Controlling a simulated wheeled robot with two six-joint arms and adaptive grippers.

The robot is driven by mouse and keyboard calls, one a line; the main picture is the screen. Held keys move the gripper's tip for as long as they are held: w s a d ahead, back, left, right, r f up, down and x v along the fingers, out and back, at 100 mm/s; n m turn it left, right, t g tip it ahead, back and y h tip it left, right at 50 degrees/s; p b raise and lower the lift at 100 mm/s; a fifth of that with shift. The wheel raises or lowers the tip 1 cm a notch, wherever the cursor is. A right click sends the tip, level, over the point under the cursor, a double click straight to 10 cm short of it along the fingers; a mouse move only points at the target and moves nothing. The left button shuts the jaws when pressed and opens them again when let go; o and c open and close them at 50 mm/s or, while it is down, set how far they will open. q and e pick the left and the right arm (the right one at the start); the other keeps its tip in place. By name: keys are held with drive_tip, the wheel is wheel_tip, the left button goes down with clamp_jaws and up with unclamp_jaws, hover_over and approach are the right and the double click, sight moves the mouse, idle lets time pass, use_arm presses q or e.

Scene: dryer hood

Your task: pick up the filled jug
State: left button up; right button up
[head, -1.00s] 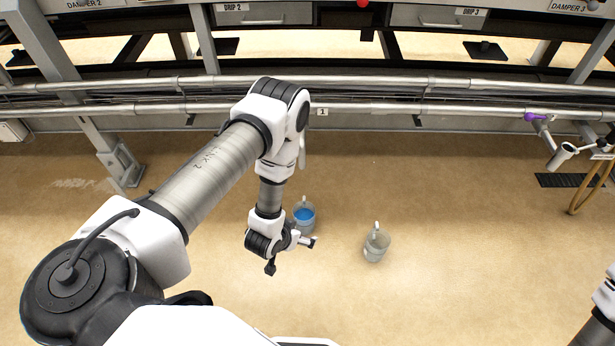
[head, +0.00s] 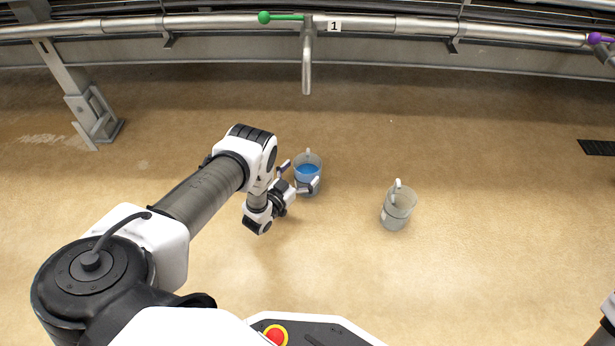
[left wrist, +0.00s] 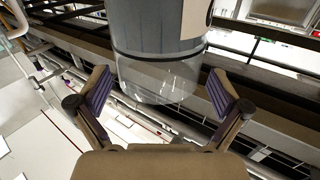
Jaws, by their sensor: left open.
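The filled jug (head: 308,174), clear with blue liquid inside and a handle on its far side, stands upright on the tan floor. My left gripper (head: 299,178) is open beside it, one finger at the jug's left and one at its near side. In the left wrist view the jug (left wrist: 160,75) appears as a grey cylinder with a clear end, ahead of and between the spread fingers (left wrist: 160,103). I cannot tell whether either finger touches it. A second clear jug (head: 398,209) without blue liquid stands apart to the right. My right gripper is out of view.
A pipe with a green lever (head: 280,16) and a downward spout (head: 307,75) hangs from the rail (head: 400,24) beyond the jug. A metal post (head: 92,105) stands at left. A dark floor grate (head: 597,147) lies at right. Floor between the jugs is clear.

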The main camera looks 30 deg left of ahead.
sight(308, 165)
use_arm(q)
drive_tip(key=w+b, duration=0.1)
drive_tip(key=w, duration=0.2)
drive_tip(key=shift+w+d+f, duration=0.1)
drive_tip(key=shift+w, duration=0.05)
drive_tip(key=c, duration=1.4)
